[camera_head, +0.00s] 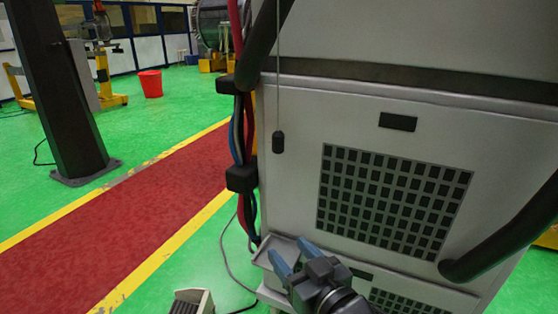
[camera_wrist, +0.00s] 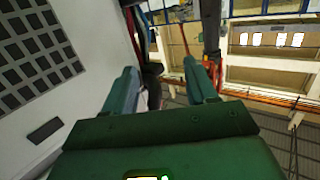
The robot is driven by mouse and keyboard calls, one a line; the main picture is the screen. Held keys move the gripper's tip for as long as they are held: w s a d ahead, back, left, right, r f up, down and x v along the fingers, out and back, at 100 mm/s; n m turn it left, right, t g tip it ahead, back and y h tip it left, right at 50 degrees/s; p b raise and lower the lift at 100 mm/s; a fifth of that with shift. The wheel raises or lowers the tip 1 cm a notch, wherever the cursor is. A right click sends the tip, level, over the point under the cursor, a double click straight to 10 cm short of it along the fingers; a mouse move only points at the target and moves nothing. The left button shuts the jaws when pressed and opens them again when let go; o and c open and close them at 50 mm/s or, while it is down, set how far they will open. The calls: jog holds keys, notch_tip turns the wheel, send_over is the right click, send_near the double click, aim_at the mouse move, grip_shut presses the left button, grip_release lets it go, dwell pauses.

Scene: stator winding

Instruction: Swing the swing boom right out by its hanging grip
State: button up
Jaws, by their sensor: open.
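The hanging grip (camera_head: 278,142) is a small dark block at the end of a thin vertical cord, in front of the left part of the grey cabinet's face in the head view. The cord runs up out of the picture; I cannot make out the swing boom in the head view. My gripper (camera_head: 289,255) is low at the cabinet's front, below and slightly right of the grip. Its two blue fingers are apart and empty. In the wrist view my gripper (camera_wrist: 162,80) points upward, and I cannot pick out the grip there.
The grey cabinet (camera_head: 300,190) fills the right, with a vent grille (camera_head: 395,200) and a dark bent handle (camera_head: 510,235). Cables run down its left edge. A red walkway (camera_head: 130,210), a dark post (camera_head: 62,90) and a red bucket (camera_head: 150,83) stand left on green floor.

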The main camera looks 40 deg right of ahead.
jog(key=w+d+r+h, duration=0.1)
jog(key=w+d+r, duration=0.4)
jog(key=w+d, duration=0.15)
jog(key=m+h, duration=0.2)
send_near(281, 142)
jog(key=x, duration=0.4)
jog(key=shift+w, duration=0.25)
jog(key=shift+p+x, duration=0.9)
jog(key=shift+x, duration=2.7)
jog(key=shift+c, duration=0.4)
grip_shut()
